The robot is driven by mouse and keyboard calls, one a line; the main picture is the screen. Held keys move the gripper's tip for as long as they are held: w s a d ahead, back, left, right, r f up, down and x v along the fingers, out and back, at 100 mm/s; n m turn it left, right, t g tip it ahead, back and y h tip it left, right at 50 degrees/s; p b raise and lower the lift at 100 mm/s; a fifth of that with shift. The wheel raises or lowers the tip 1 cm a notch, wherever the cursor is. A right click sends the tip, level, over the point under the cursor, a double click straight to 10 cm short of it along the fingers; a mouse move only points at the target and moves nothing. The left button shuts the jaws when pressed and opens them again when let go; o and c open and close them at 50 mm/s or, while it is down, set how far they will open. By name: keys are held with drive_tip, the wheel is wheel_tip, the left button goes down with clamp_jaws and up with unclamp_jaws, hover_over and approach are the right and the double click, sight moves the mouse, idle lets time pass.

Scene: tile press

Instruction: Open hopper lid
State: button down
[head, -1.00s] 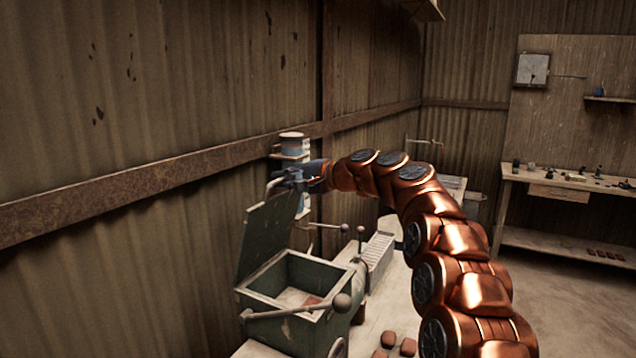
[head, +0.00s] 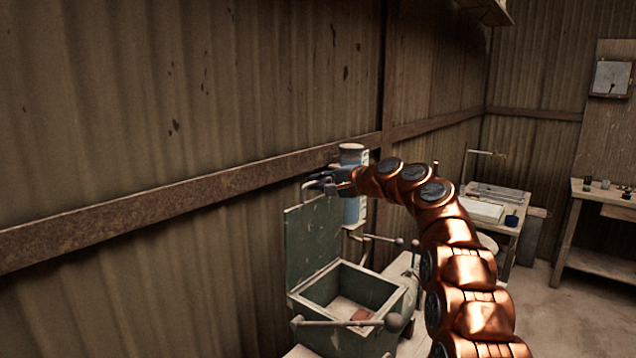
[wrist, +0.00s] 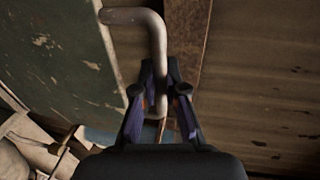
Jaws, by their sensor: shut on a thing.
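The green hopper lid (head: 313,238) stands upright, raised at the left side of the green hopper box (head: 382,346). The box is open at the top, and a reddish-brown piece (head: 361,315) lies inside it. My gripper (head: 318,184) is at the lid's upper edge. In the wrist view my gripper (wrist: 160,95) is shut on the bent grey lid handle (wrist: 158,45), with a finger on each side of the bar. The lid (wrist: 55,60) fills the left of that view.
A corrugated wall (head: 140,270) with a rusty beam (head: 200,185) runs close behind the lid. A lever with a round knob (head: 394,322) crosses the front of the box. A blue and white column of containers (head: 353,210) stands behind my gripper. A side table (head: 484,212) and workbench (head: 610,205) are farther right.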

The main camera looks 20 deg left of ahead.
drive_tip(key=shift+d+r, duration=0.1)
drive_tip(key=shift+r, duration=0.05)
drive_tip(key=c, duration=1.2)
unclamp_jaws()
drive_tip(key=v, duration=1.2)
